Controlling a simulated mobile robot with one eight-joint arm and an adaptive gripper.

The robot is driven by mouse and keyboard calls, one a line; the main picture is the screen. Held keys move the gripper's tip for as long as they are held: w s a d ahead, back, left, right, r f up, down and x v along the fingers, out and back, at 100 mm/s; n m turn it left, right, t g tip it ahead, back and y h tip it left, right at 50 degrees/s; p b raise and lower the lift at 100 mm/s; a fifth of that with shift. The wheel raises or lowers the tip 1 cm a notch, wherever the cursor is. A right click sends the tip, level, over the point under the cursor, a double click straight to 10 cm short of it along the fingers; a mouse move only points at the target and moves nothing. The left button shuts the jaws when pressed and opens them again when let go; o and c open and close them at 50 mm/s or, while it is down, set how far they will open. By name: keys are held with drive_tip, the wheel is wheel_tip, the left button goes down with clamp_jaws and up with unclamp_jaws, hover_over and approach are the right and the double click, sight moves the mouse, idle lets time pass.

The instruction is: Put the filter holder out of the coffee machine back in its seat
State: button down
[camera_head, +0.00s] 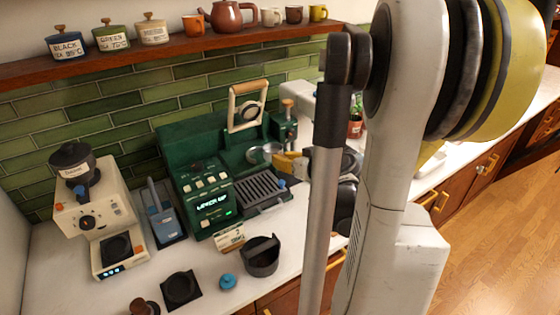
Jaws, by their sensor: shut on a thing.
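The green coffee machine (205,155) stands against the tiled wall, with a lit display and a slatted drip tray (262,191). My gripper (287,161), with yellow fingers, is at the machine's front, above the right part of the drip tray. It is shut on the filter holder (260,154), whose round silver part shows left of the fingers. The holder's handle is mostly hidden by my gripper. I cannot tell whether the silver part touches the machine or hangs free; the seat itself is not clearly visible.
A cream grinder (98,222) stands at the left. A black knock box (262,256), a blue-topped tool (228,282) and a black mat (181,289) are on the counter in front. A shelf (180,47) with jars and cups runs above.

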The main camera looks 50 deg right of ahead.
sight(268, 147)
drive_tip(key=x, duration=0.3)
drive_tip(key=r+x, duration=0.1)
drive_tip(key=x, duration=0.2)
drive_tip(key=r+x, duration=0.1)
drive_tip(key=x, duration=0.3)
drive_tip(key=shift+w+d+r, duration=0.1)
drive_tip(key=shift+w+d, duration=0.25)
drive_tip(key=shift+w, duration=0.1)
drive_tip(key=shift+s+f+b, duration=0.1)
drive_tip(key=shift+f+b, duration=1.8)
drive_tip(key=shift+b, duration=0.05)
drive_tip(key=shift+f+b, duration=0.3)
drive_tip(key=shift+b, duration=0.15)
drive_tip(key=c, duration=1.3)
unclamp_jaws()
drive_tip(key=shift+a, duration=0.1)
drive_tip(key=v, duration=1.2)
drive_tip(key=shift+s+r, duration=0.1)
drive_tip(key=shift+r, duration=0.05)
